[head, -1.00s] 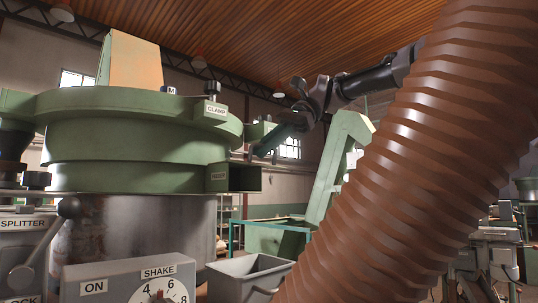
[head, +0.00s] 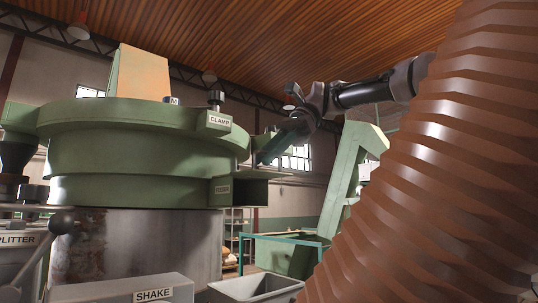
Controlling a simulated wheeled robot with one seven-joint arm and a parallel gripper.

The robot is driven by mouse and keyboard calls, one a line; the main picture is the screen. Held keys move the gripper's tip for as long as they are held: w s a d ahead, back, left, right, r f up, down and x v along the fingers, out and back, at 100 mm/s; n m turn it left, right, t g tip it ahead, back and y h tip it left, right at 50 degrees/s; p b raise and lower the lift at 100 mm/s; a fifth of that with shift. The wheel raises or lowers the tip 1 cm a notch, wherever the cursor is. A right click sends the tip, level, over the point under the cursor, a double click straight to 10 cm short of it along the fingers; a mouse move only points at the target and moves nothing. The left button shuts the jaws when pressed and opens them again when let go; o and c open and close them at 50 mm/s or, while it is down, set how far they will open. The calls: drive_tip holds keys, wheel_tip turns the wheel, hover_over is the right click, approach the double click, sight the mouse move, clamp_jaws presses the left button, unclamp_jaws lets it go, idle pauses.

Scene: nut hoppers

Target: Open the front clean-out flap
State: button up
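No part labelled as a clean-out flap can be made out in the head view. A round green sifter (head: 120,165) stands at the left, with a tag reading CLAMP (head: 219,120) at its rim. A green box-shaped spout (head: 250,192) sticks out of its right side and bears a small label too blurred to read. My gripper (head: 264,157) points down and left beside the sifter's right rim, above the spout in the picture. Whether it touches anything cannot be told. Its fingers are small and dark, so their opening is unclear.
A grey bin (head: 255,288) stands low in front. A grey box marked SHAKE (head: 153,294) and a lever with a round knob (head: 62,222) are at the lower left. A ribbed brown hose (head: 430,170) blocks much of the right side. A green conveyor (head: 345,185) stands behind.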

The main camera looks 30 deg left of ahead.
drive_tip(key=shift+o, duration=0.3)
drive_tip(key=shift+v, duration=3.75)
